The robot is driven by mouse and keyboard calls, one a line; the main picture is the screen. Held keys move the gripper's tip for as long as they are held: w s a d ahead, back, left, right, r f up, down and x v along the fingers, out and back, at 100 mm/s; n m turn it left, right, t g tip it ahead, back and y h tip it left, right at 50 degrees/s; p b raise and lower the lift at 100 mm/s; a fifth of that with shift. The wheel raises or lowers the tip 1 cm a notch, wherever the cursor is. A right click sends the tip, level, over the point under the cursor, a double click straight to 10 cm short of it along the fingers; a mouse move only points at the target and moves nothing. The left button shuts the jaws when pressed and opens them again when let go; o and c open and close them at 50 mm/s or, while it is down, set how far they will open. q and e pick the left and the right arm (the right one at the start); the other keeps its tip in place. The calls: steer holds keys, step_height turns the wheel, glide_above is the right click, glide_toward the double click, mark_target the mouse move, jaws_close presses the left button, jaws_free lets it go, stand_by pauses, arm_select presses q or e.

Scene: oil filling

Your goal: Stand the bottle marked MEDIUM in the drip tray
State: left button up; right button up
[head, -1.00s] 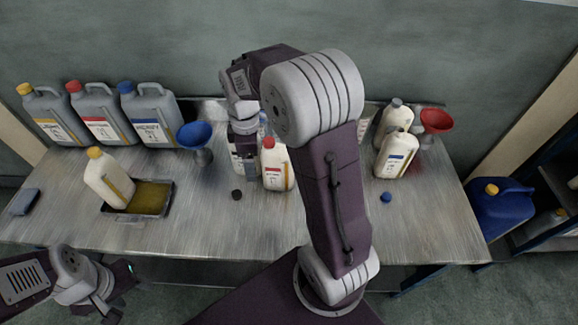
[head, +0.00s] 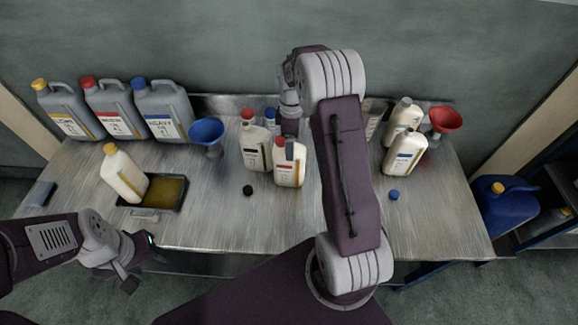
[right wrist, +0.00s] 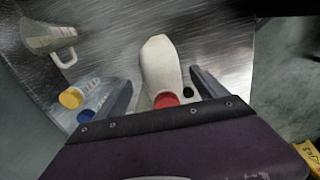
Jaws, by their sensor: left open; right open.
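A white bottle with a red cap and red label (head: 289,172) stands mid-table. A second red-capped white bottle (head: 256,150) stands to its left and slightly behind. The label words are too small to read. The drip tray (head: 182,200) is at the left, with a yellow-capped bottle (head: 125,176) in its left part. My right gripper (head: 289,125) is behind the front red-capped bottle, its fingers mostly hidden. In the right wrist view a red-capped bottle (right wrist: 162,68) shows between its open fingers (right wrist: 163,92); contact cannot be told. My left gripper (head: 142,262) is open and empty before the table.
Three grey jugs (head: 115,108) and a blue funnel (head: 206,135) stand at the back left. White bottles (head: 404,152) and a red funnel (head: 446,120) stand at the right. A black cap (head: 248,191) and a blue cap (head: 394,195) lie on the table. The front middle is clear.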

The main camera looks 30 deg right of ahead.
mark_target(289, 163)
steer(key=f, duration=0.2)
steer(key=f+p, duration=0.1)
steer(key=f, duration=0.1)
steer(key=shift+a+f, duration=0.1)
steer(key=shift+a, duration=0.3)
steer(key=shift+w+f, duration=0.1)
steer(key=shift+f, duration=0.3)
jaws_close()
steer(key=shift+r, duration=0.1)
